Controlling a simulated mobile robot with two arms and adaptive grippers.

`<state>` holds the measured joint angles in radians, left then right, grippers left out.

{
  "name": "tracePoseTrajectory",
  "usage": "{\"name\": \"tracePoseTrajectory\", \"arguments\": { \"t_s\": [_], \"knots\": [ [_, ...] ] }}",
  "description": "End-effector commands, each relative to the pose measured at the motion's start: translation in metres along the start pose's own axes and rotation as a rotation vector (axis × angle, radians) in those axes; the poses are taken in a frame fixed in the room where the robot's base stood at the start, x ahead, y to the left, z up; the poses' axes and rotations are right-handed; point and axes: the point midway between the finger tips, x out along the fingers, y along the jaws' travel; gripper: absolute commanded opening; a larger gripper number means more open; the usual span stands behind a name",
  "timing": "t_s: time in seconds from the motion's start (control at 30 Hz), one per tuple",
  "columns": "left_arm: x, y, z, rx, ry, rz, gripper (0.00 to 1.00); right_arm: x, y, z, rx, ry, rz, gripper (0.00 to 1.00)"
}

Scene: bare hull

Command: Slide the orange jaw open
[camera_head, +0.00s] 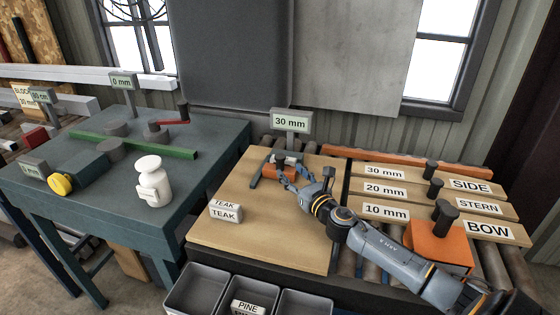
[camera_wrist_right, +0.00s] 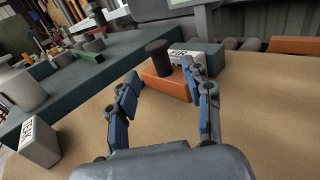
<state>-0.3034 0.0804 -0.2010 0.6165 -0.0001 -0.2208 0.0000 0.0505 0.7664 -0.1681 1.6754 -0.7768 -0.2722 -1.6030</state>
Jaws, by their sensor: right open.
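The orange jaw (camera_wrist_right: 168,86) is a low orange block with a black upright knob (camera_wrist_right: 157,52) on top. It sits at the far side of the tan board, beside a dark teal bar (camera_wrist_right: 205,52). A small white label lies behind it. In the head view the jaw is small and partly hidden by my right gripper (camera_head: 284,180). My right gripper is open and empty. In the right wrist view its two fingers (camera_wrist_right: 160,78) stand either side of the jaw and knob, on the near side. I cannot tell whether they touch it. My left gripper is not in view.
A 30 mm sign (camera_head: 291,121) stands behind the jaw. A TEAK block (camera_head: 225,214) lies on the board's left. Labelled planks (camera_head: 480,205) and an orange block with a black knob (camera_head: 436,245) are at right. Grey bins (camera_head: 197,291) stand in front.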

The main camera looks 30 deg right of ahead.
Motion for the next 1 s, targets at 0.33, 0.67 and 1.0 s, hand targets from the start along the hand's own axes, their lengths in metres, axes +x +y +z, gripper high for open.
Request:
{"name": "tracePoseTrajectory", "arguments": {
  "t_s": [0.33,0.67,1.0],
  "knots": [
    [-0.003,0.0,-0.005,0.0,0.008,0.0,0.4,0.06,0.0,0.0,0.002,-0.001,-0.002,0.5],
    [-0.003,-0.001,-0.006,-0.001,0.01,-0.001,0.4,0.075,0.0,-0.001,0.0,0.001,0.0,0.5],
    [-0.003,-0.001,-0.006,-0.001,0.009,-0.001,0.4,0.074,0.0,-0.001,0.0,0.001,0.0,0.13]
  ]
}}
